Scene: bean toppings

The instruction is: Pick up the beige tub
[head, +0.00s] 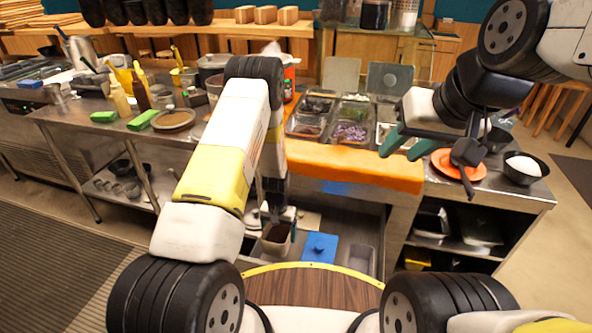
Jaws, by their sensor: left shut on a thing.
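The beige tub (277,239) is a small open container with dark contents, low down in the shelf space under the counter. My left arm reaches over the counter and down, and its gripper (279,217) is shut on the tub from above. The fingertips are small and partly hidden, and I cannot tell whether the tub is clear of the surface below. My right gripper (404,148) has two teal fingers spread apart. It is open and empty above the right part of the counter.
A blue lidded box (320,248) sits right of the tub, with a grey container (360,258) beyond it. The orange counter edge (350,166) lies above them. An orange plate (459,165) and a white-filled bowl (523,168) stand at right. Topping trays (349,132) fill the middle counter.

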